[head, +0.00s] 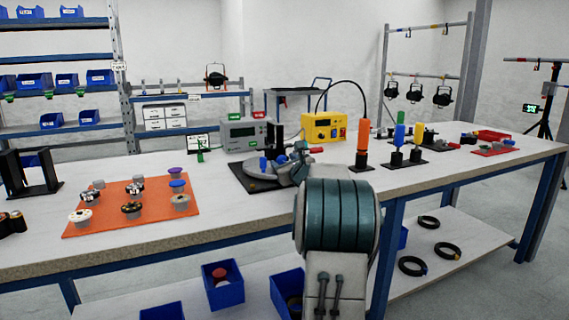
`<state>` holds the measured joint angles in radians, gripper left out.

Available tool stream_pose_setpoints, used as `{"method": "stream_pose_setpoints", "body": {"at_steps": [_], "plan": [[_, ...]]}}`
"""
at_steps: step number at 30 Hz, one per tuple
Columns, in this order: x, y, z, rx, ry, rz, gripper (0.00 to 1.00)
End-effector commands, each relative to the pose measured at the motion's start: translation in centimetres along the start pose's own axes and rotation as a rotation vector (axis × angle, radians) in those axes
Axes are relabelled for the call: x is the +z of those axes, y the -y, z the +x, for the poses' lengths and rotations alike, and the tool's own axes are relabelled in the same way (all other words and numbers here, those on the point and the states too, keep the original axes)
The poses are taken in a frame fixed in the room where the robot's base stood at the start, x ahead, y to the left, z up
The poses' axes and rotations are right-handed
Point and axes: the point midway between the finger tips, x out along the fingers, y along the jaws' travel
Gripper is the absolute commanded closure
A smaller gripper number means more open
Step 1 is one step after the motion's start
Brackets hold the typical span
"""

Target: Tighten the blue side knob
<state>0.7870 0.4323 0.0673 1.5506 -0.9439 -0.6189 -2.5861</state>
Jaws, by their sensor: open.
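A dark fixture (250,181) stands on the workbench near the middle, in front of a grey meter box. It has a black upright part (273,142) and small blue parts on its near left side. One of these, a blue knob-like piece (262,163), is the likely side knob, but it is small and I cannot make out its shape or how far it is screwed in. My gripper (287,170) is at the right side of the fixture, close to the blue parts. It is open. My arm hides part of the fixture, and contact cannot be told.
A grey meter box (244,134) and a yellow box (333,127) stand behind. Upright orange (363,134), blue (398,136) and yellow (417,134) handled tools are to the right. An orange mat (112,226) with several round parts lies left.

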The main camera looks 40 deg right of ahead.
Motion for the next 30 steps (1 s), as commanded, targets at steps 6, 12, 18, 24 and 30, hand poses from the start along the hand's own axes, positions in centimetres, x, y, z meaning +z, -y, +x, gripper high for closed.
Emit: {"method": "stream_pose_setpoints", "body": {"at_steps": [6,12,18,24,30], "plan": [[0.01,-0.04,0.19,0.0,0.0,0.0,0.5],[0.02,-0.05,0.17,0.001,0.001,0.001,0.83],[0.02,-0.05,0.16,0.001,0.001,0.002,0.95],[0.02,-0.12,0.18,0.002,0.001,0.041,0.95],[0.01,-0.07,0.16,0.001,0.001,0.15,0.95]]}}
